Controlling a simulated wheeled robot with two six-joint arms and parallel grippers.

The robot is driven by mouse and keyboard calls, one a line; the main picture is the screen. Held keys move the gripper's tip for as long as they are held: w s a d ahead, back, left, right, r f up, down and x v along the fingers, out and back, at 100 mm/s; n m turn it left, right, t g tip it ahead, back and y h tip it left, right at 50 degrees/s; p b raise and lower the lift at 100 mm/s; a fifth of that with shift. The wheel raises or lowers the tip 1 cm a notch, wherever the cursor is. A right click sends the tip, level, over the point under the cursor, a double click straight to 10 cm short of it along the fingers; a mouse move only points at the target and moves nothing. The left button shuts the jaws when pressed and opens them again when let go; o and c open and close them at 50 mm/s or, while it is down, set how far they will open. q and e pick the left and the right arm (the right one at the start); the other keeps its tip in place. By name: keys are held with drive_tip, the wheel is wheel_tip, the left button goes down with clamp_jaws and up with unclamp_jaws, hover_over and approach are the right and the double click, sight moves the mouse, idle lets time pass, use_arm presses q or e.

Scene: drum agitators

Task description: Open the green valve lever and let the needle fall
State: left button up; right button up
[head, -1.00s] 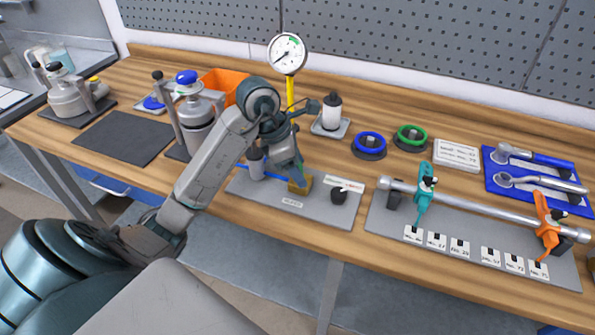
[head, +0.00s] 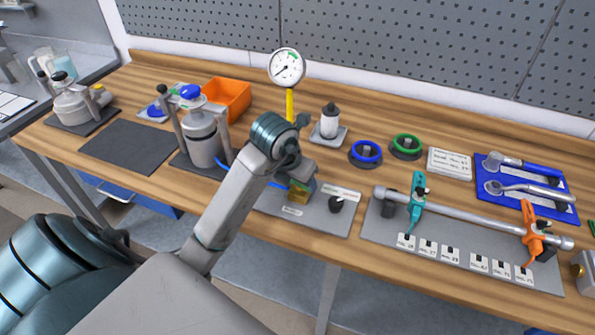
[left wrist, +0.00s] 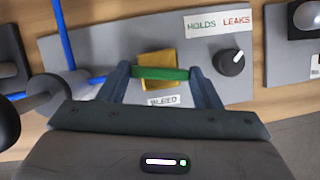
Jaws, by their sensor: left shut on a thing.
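My left gripper (left wrist: 160,78) is shut on the green valve lever (left wrist: 162,74), which lies crosswise between its two fingers. The lever sits over the brass valve block (left wrist: 158,60) on the grey bleed panel. In the head view the brass block (head: 299,196) shows partly below my arm, with a bit of green at its top. The round pressure gauge (head: 286,67) stands on a yellow stem behind my arm. Its thin needle seems to point to the lower left; the exact reading is too small to tell. My right gripper is not in view.
A black knob (left wrist: 228,62) sits by a "HOLDS LEAKS" label (left wrist: 217,25), right of the valve. A blue hose (left wrist: 64,35) runs left of it. A bar with teal and orange clamps (head: 470,218) lies to the right. Drum agitator pots (head: 200,140) stand left.

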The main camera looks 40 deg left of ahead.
use_arm(q)
drive_tip(key=shift+r+n+p, duration=0.1)
drive_tip(key=shift+n+p, duration=0.3)
drive_tip(key=shift+n, duration=0.2)
drive_tip(key=shift+y, duration=0.3)
drive_tip(key=o, duration=1)
drive_tip(key=p+v, duration=1)
drive_tip(key=shift+r+p, duration=0.35)
drive_tip(key=shift+s, duration=0.1)
